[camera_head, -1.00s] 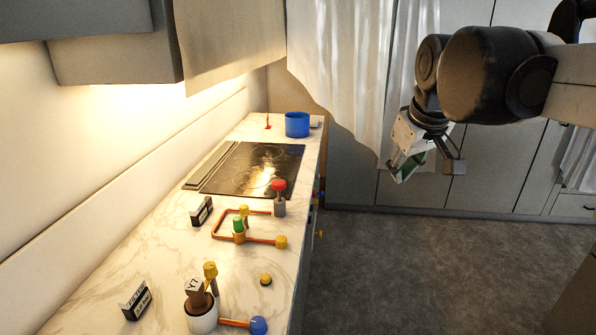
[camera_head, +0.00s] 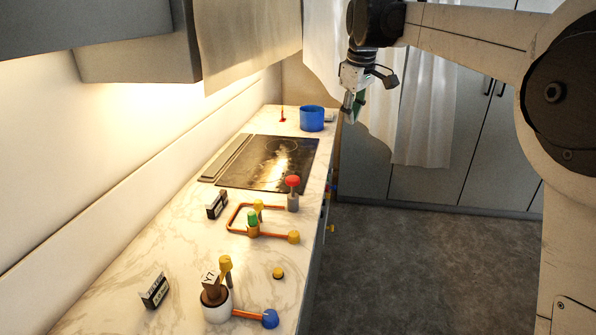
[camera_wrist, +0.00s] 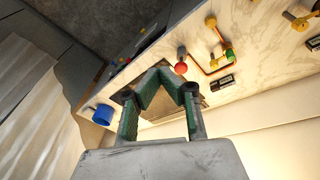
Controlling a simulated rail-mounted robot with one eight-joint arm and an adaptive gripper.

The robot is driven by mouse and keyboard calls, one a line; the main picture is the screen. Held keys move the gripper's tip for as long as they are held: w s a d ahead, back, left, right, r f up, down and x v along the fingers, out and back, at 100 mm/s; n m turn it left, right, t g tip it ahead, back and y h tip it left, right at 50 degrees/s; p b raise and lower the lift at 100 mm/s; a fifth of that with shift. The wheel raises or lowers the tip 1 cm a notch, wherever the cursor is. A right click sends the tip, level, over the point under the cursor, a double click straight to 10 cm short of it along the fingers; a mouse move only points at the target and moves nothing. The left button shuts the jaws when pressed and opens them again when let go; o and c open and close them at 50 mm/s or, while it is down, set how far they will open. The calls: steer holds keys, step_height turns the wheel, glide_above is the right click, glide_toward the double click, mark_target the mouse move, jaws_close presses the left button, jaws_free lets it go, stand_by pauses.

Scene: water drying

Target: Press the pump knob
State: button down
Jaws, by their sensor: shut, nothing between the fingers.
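Several knobs stand on the marble counter (camera_head: 120,285), and I cannot tell for sure which is the pump knob. A red round knob (camera_head: 292,182) tops a short grey post near the cooktop; it also shows in the wrist view (camera_wrist: 181,68). A small yellow button (camera_head: 278,273) sits low on the counter. A green-topped part (camera_head: 252,217) and a yellow knob (camera_head: 294,237) sit on a copper pipe loop. A blue knob (camera_head: 270,318) ends another pipe. My gripper (camera_head: 350,118) is shut and empty, high beyond the red knob, near the counter's far right edge, touching no knob.
A blue pot (camera_head: 312,119) stands at the counter's far end, beyond the black cooktop (camera_head: 270,162). A white pot (camera_head: 215,308) with a brown tagged piece and two dark labels (camera_head: 155,291) (camera_head: 217,205) stand nearer. Cabinets overhang at upper left. Open floor lies right.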

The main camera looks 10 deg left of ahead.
steer(key=w+a+f+n+g+p, duration=0.1)
steer(key=w+a+f+n+p, duration=0.2)
steer(key=w+a, duration=0.55)
steer(key=n+g, duration=0.1)
steer(key=n, duration=0.3)
glide_above(293, 181)
step_height(293, 181, down, 9)
steer(key=shift+s+h+p, duration=0.3)
steer(key=f, duration=0.4)
steer(key=f+p, duration=0.1)
steer(key=f, duration=0.9)
steer(key=shift+w, duration=0.35)
